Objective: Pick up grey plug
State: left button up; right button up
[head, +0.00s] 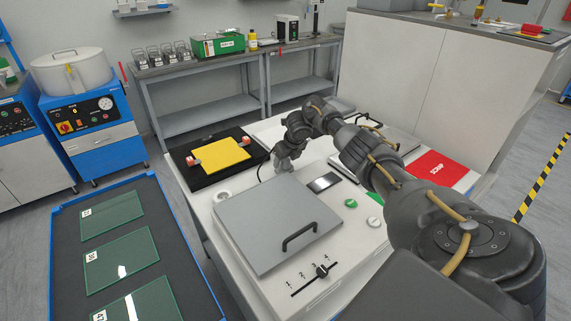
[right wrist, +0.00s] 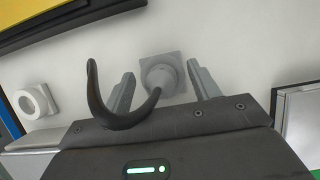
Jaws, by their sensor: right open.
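The grey plug (right wrist: 160,76) is round and sits on a square grey base on the white machine top in the right wrist view. A thick black cable (right wrist: 97,100) curves from it to the left. My right gripper (right wrist: 161,70) is open, with one finger on each side of the plug and a gap on both sides. In the head view my right gripper (head: 284,164) points down behind the grey lid, and it hides most of the plug. My left gripper is not in view.
A white ring-shaped socket (right wrist: 34,101) lies left of the plug, and it also shows in the head view (head: 222,196). The grey lid (head: 270,220) with a black handle is in front. A yellow plate (head: 218,155) on a black mat is at the back left.

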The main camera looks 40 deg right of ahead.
jog(key=c, duration=1.2)
jog(key=shift+r, duration=0.15)
jog(key=shift+r, duration=0.6)
jog(key=v, duration=0.3)
jog(key=shift+a+r, duration=0.2)
jog(key=shift+r, duration=0.05)
jog(key=s+a+r+p, duration=0.1)
jog(key=s+r, duration=0.1)
jog(key=s, duration=0.2)
jog(key=s+a+r+p, duration=0.2)
jog(key=s+r, duration=0.1)
jog(key=s+a+r+p, duration=0.1)
jog(key=s+a+r, duration=0.1)
jog(key=s+r, duration=0.1)
jog(key=shift+s+a+r+p, duration=0.15)
jog(key=shift+s+p, duration=0.2)
jog(key=shift+s, duration=0.5)
